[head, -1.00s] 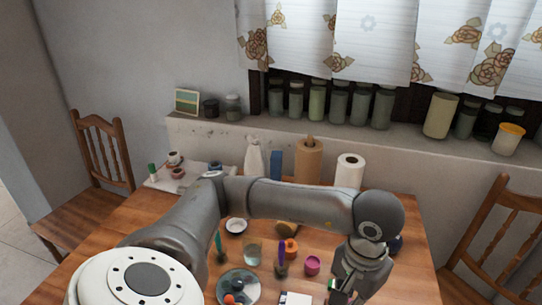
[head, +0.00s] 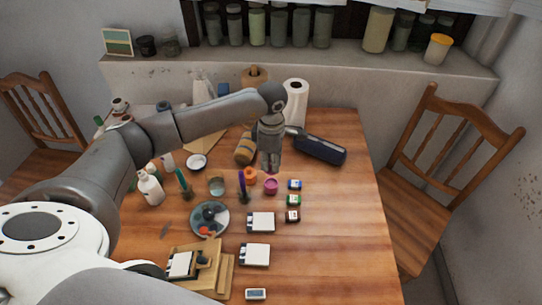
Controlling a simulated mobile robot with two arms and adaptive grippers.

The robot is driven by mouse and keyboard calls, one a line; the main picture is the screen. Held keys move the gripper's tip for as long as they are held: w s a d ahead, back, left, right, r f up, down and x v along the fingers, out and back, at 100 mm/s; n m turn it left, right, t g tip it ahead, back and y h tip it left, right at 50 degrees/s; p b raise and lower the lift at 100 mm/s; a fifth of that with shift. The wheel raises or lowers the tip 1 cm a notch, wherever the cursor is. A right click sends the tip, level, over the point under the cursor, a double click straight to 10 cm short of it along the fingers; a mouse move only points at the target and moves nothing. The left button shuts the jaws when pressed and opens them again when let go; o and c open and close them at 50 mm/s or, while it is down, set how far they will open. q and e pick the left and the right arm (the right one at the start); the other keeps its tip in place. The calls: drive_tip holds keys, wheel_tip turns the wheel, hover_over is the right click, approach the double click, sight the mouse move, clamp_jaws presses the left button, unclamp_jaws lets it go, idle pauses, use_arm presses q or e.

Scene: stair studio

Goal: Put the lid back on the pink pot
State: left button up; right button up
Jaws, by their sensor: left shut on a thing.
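The small pink pot (head: 270,187) stands on the wooden table, right of a purple candle and in front of the orange pot. My left gripper (head: 270,168) points down just above and behind the pink pot. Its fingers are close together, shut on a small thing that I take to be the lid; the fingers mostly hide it. I cannot tell whether it touches the pot. My right gripper is not in view.
The orange pot (head: 250,175), purple candle (head: 242,186) and small blue-labelled jar (head: 294,184) crowd the pink pot. A palette (head: 210,218) lies in front. The table's right side is clear.

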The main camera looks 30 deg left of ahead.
use_arm(q)
drive_tip(key=shift+f+b, duration=1.5)
drive_tip(key=shift+f, duration=1)
drive_tip(key=shift+w+f+b, duration=0.1)
drive_tip(key=shift+f+b, duration=0.55)
drive_tip(key=shift+f, duration=0.1)
drive_tip(key=shift+f+b, duration=0.15)
drive_tip(key=shift+b, duration=0.65)
idle(0.4)
drive_tip(key=o, duration=1.3)
